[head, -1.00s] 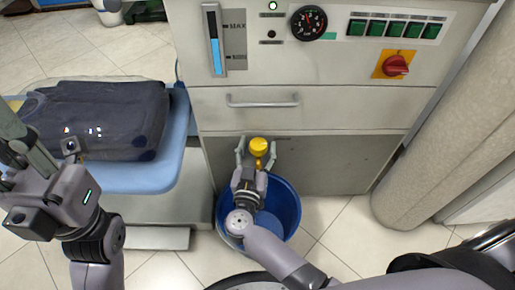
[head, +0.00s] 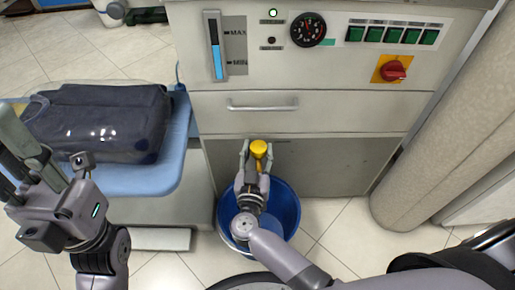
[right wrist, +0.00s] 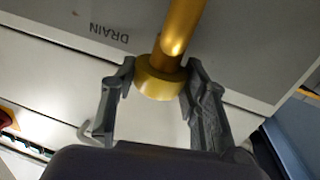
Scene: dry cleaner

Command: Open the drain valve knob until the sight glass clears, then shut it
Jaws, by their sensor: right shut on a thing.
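The yellow drain valve knob (head: 258,148) is on the lower front of the grey machine, above a blue bucket (head: 286,206). My right gripper (head: 256,160) has one finger on each side of the knob and is shut on it. In the right wrist view the brass knob (right wrist: 160,84) sits between the fingertips, beside the word DRAIN. The sight glass (head: 215,46) at the upper left of the panel holds blue liquid, its top between the MAX and MIN marks. My left gripper (head: 38,160) is at the left, by the blue board; its finger opening is unclear.
A dark folded garment (head: 98,122) lies on the light-blue board (head: 150,178) at the left. The panel has a round gauge (head: 308,29), green switches (head: 392,35) and a red knob (head: 393,71). A drawer handle (head: 262,106) is above the valve. A beige roll stands at right.

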